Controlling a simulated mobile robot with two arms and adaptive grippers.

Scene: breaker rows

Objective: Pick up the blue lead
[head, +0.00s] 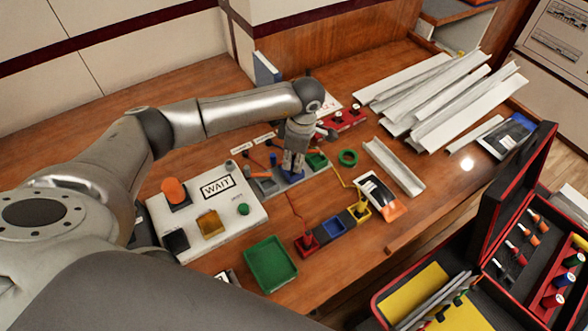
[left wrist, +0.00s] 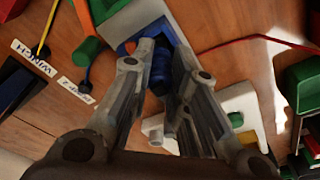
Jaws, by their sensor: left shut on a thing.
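My left gripper (head: 292,166) points down over the blue socket block (head: 291,178), in the row between a grey block and a green block. In the left wrist view, its two fingers (left wrist: 164,52) close around a dark blue ribbed plug, the blue lead (left wrist: 160,74). The blue block (left wrist: 136,36) lies just beyond the fingertips. Whether the plug still sits in the block I cannot tell. The lead's plug is hidden by the fingers in the head view. My right gripper is not in view.
A white WAIT panel (head: 234,212) with buttons stands left of the blocks. A red, blue and yellow block row (head: 333,229) and a green tray (head: 270,266) are nearer. White channels (head: 440,95) lie at the back right. An open case (head: 480,260) stands right.

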